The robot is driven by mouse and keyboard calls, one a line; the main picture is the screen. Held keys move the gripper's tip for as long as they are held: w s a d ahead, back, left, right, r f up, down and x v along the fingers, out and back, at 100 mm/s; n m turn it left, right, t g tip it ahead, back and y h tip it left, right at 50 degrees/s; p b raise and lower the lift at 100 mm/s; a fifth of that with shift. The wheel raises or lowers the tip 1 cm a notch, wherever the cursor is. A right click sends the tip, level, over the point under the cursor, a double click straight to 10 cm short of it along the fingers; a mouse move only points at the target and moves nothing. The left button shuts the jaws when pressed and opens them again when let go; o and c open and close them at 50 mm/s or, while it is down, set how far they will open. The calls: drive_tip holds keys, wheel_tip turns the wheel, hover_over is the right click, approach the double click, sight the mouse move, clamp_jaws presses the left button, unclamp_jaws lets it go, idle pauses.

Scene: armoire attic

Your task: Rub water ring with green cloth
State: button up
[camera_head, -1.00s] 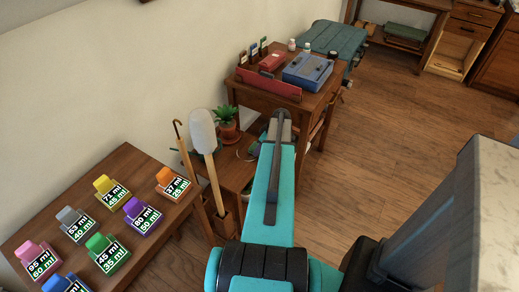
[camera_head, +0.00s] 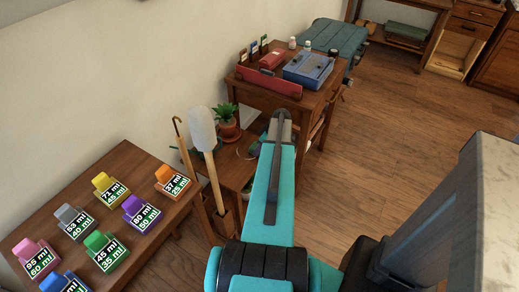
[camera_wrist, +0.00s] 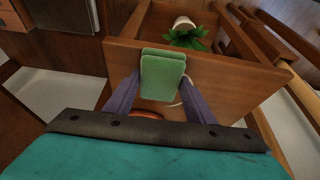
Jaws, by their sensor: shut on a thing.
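The green cloth (camera_wrist: 162,74) shows in the wrist view as a folded pad. My gripper (camera_wrist: 163,80) is shut on it, with one finger at each side. The cloth is over a brown wooden tabletop (camera_wrist: 225,84); I cannot tell whether it touches the wood. A thin pale curve (camera_wrist: 169,104) shows just below the cloth and may be part of the water ring; the cloth and gripper hide the rest. In the head view a pale curve (camera_head: 243,152) lies on the low table, beside my arm. My gripper is hidden there behind my arm.
A potted plant (camera_head: 228,124) stands on the low table and also shows in the wrist view (camera_wrist: 186,35). A mop-like tool (camera_head: 206,140) and a cane (camera_head: 182,142) stand close left. A desk (camera_head: 290,106) with boxes stands behind. Floor at right is clear.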

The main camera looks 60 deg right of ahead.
sight(254, 145)
drive_tip(key=shift+f, duration=0.25)
drive_tip(key=shift+w, duration=0.1)
drive_tip(key=shift+w+r+b, duration=0.1)
drive_tip(key=shift+w+b, duration=0.4)
drive_tip(key=shift+w, duration=1.2)
drive_tip(key=shift+w+b, duration=0.4)
drive_tip(key=shift+w, duration=1.35)
drive_tip(key=shift+f, duration=0.2)
drive_tip(key=shift+w+r, duration=0.1)
drive_tip(key=shift+w, duration=1.7)
drive_tip(key=shift+b, duration=0.35)
